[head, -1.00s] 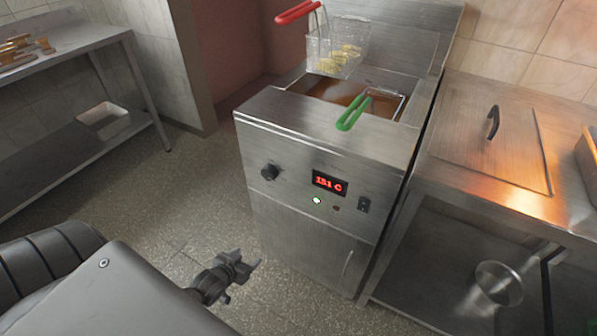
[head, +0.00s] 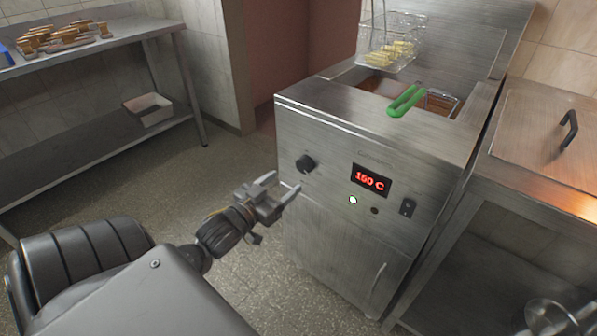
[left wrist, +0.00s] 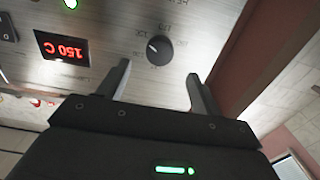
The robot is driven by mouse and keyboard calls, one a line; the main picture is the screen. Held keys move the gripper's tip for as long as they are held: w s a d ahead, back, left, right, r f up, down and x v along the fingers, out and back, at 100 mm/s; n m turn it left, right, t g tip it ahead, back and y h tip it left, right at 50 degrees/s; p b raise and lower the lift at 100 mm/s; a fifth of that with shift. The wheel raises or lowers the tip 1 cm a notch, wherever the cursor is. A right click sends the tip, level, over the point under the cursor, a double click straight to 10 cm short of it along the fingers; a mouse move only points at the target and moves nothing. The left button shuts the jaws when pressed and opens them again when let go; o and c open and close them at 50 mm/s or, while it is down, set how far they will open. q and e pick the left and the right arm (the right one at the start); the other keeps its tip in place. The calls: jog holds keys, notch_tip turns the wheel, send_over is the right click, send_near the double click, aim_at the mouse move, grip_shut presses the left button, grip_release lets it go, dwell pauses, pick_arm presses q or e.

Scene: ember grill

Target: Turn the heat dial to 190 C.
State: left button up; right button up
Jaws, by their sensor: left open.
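The heat dial (head: 306,164) is a dark round knob on the fryer's steel front panel. It also shows in the left wrist view (left wrist: 159,50), with a pale pointer mark and printing around it. The red display (head: 371,181) beside it appears to read 150 C. My left gripper (head: 282,185) is open and empty, just below and left of the dial and apart from it. In the left wrist view its two fingers (left wrist: 158,74) point toward the panel, with the dial beyond the gap between them. My right gripper is not in view.
A lit white lamp (head: 352,200) and a rocker switch (head: 408,208) are on the panel. A green basket handle (head: 406,101) reaches over the fryer's front edge. A basket of fries (head: 392,45) hangs above the oil. A steel shelf unit (head: 100,150) stands at left, with open floor between.

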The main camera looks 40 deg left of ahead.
aim_at(301, 167)
pick_arm(q)
jog(key=w, duration=0.7)
jog(key=shift+w+a, duration=0.1)
jog(key=shift+w, duration=0.05)
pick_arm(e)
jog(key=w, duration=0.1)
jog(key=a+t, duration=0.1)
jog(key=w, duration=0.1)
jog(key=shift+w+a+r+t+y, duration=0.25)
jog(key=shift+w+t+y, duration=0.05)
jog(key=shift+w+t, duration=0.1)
pick_arm(q)
jog(key=shift+c, duration=0.5)
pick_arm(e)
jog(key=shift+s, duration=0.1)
